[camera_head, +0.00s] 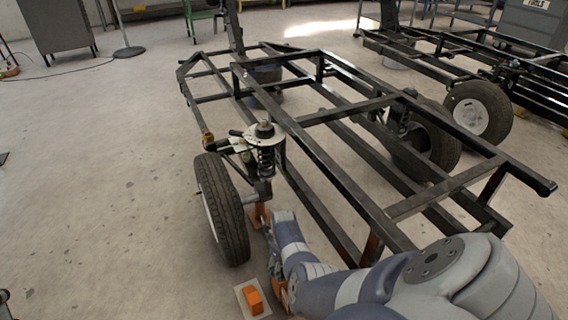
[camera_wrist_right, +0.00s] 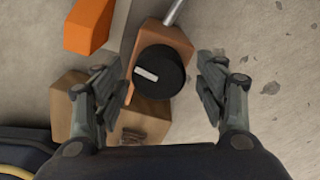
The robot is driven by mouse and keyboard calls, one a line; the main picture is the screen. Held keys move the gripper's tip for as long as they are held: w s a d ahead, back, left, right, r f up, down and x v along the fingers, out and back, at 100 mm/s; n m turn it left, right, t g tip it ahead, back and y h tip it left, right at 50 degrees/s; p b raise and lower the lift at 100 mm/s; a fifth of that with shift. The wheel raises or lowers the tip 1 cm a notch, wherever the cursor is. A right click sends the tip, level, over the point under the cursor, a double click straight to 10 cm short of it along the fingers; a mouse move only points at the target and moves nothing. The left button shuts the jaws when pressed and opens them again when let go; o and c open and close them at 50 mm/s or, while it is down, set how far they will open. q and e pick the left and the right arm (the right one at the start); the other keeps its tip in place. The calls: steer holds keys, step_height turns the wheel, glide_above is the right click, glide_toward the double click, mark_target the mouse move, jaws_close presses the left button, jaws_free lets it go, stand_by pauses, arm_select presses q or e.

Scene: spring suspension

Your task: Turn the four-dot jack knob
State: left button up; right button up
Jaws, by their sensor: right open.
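A round black knob (camera_wrist_right: 158,73) with a white bar mark on its face sits on an orange-brown jack body (camera_wrist_right: 180,45) in the right wrist view. I cannot make out four dots on it. My right gripper (camera_wrist_right: 160,82) is open, with one finger on each side of the knob and a gap on the right. In the head view my right gripper (camera_head: 270,248) is low beside the wheel, mostly hidden by my own arm. The knob is hidden in the head view. My left gripper is not clearly in view.
The tire (camera_head: 222,210) and spring suspension (camera_head: 266,150) stand just beside my right arm. The black steel frame (camera_head: 330,165) spreads above and to the right. An orange block (camera_head: 253,299) on a pale plate lies on the floor, with open floor to the left.

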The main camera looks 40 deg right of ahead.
step_height(320, 180, up, 10)
steer(key=shift+r, duration=0.2)
stand_by(0.3)
